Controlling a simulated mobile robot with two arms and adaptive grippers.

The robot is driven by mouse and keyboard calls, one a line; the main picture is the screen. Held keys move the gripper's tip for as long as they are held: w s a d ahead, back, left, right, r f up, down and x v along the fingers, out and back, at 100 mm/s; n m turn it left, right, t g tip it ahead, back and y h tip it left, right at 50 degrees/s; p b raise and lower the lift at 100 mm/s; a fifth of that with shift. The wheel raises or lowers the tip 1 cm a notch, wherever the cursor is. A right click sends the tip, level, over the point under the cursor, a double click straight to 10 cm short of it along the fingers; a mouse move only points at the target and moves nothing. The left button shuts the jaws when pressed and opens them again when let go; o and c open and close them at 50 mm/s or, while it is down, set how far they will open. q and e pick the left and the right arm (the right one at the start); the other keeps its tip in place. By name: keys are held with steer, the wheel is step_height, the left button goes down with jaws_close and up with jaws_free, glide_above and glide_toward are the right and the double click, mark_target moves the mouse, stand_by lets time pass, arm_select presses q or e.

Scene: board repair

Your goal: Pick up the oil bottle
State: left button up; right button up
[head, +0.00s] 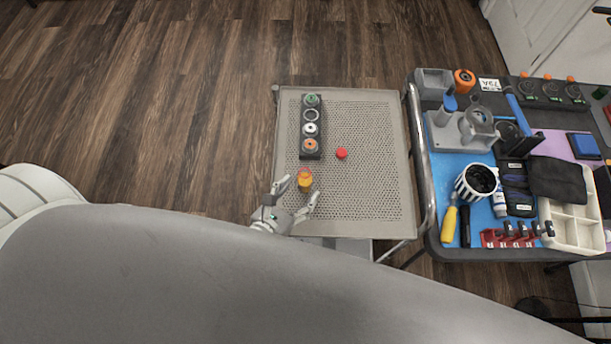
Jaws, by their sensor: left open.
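A small yellow bottle with an orange top, which looks like the oil bottle (304,180), stands on the perforated grey table (375,200) near its front left. My left gripper (299,189) is open, with one finger to the left of the bottle and the other to its lower right. The bottle is at or just beyond the fingertips; I cannot tell whether they touch it. My right gripper is not in view.
A dark rack (311,127) with several round items stands behind the bottle. A small red round object (341,153) lies to the right of the rack. A crowded tool cart (464,144) stands along the right side. The right part of the perforated table is clear.

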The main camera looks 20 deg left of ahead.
mark_target(300, 185)
arm_select(q)
steer(key=shift+w, duration=0.25)
steer(key=x, duration=0.2)
steer(key=p+x, duration=0.1)
steer(key=x, duration=0.1)
steer(key=shift+a+r, duration=0.15)
steer(key=shift+a, duration=0.2)
steer(key=shift+w+d+f, duration=0.1)
steer(key=shift+w+f, duration=0.1)
steer(key=shift+w, duration=0.25)
steer(key=shift+c, duration=0.5)
steer(key=c, duration=1.1)
steer(key=shift+o, duration=0.2)
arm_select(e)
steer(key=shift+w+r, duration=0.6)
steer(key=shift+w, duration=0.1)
arm_select(q)
steer(key=shift+r, duration=0.15)
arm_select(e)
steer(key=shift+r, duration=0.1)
